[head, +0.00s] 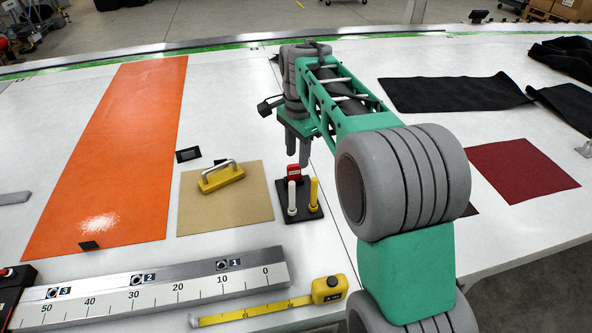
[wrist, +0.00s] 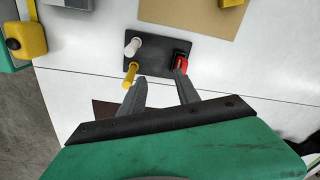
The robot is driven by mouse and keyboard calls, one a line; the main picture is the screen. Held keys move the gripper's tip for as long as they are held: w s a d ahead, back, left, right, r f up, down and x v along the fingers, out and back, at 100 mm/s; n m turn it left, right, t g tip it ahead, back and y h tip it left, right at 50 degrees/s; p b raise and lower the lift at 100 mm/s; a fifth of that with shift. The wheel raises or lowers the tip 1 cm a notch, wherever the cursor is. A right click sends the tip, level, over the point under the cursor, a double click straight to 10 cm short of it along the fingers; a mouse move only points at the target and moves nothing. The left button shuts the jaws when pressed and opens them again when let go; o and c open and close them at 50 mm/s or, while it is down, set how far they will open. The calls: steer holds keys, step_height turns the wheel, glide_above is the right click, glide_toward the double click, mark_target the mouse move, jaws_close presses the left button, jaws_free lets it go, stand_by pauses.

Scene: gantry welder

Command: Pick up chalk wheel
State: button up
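A red piece with a pale label, which looks like the chalk wheel (head: 294,172), stands at the back of a small black holder (head: 312,211). A white stick (head: 292,198) and a yellow stick (head: 314,192) stand upright in the same holder. My gripper (head: 298,158) points down just above the holder, its fingers apart and empty. In the wrist view, my gripper (wrist: 161,77) has its right fingertip close to the red piece (wrist: 181,63) and its left fingertip near the yellow stick (wrist: 130,74). I cannot tell whether either touches.
An orange sheet (head: 125,140) is further left. A steel ruler (head: 170,290) and yellow tape measure (head: 328,290) lie in front. Dark cloths and a dark red sheet (head: 520,170) lie right.

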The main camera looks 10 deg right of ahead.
mark_target(294, 165)
steer(key=w+m, duration=0.1)
steer(key=w, duration=0.1)
steer(key=w+f+m, duration=0.1)
steer(key=w+m, duration=0.1)
steer(key=w+f+m, duration=0.1)
steer(key=w, duration=0.1)
steer(key=shift+f+m+g+p, duration=0.2)
steer(key=shift+m+g+p, duration=0.1)
steer(key=shift+g, duration=0.1)
step_height(294, 165, down, 8)
steer(key=shift+d+r+p, duration=0.15)
steer(key=shift+p, duration=0.75)
jaws_close()
